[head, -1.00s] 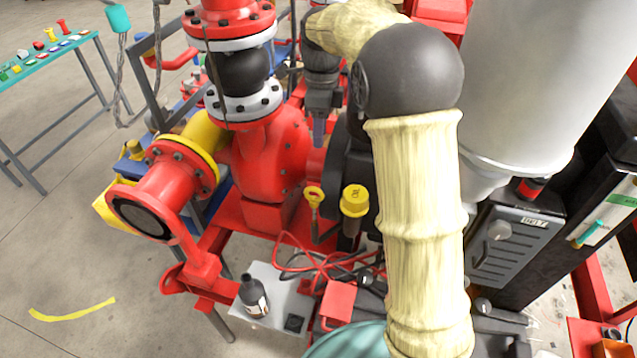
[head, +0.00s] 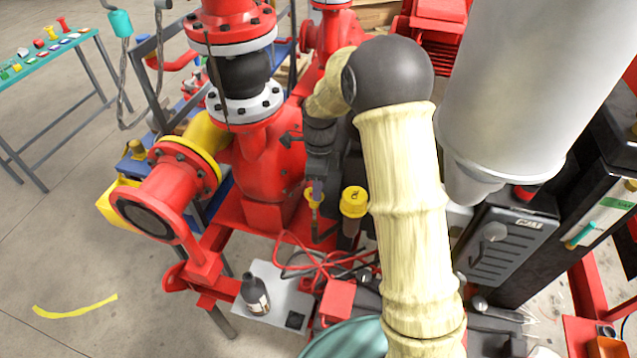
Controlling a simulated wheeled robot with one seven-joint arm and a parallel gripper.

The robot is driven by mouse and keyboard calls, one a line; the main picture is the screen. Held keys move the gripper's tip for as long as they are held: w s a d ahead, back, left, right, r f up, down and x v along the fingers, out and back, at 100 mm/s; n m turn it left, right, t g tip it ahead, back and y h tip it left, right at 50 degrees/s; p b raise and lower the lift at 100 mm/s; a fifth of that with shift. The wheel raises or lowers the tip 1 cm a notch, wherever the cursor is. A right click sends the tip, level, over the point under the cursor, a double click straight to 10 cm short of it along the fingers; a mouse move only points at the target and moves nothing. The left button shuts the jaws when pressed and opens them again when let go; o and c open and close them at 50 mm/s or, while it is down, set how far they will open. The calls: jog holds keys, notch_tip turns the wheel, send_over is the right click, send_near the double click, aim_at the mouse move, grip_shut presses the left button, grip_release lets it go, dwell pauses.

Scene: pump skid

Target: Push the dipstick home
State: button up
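The dipstick (head: 314,200) has a yellow ring handle and stands at the front of the pump, just left of a yellow oil cap (head: 354,202). Its lower part runs down behind the skid frame and is hard to see. My gripper (head: 317,186) points down right over the dipstick handle, and its fingertips overlap the top of the handle in the head view. I cannot tell whether they touch it. The fingers show as one narrow strip, so the gap between them is hidden.
The red pump casing (head: 262,165) stands close to the left of my gripper. A large grey cylinder (head: 530,80) hangs at the right.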

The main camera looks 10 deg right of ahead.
jog(key=shift+c, duration=0.4)
grip_shut()
jog(key=shift+f, duration=0.1)
notch_tip(320, 180, down, 9)
jog(key=b, duration=0.4)
jog(key=shift+b, duration=0.3)
jog(key=shift+s, duration=0.1)
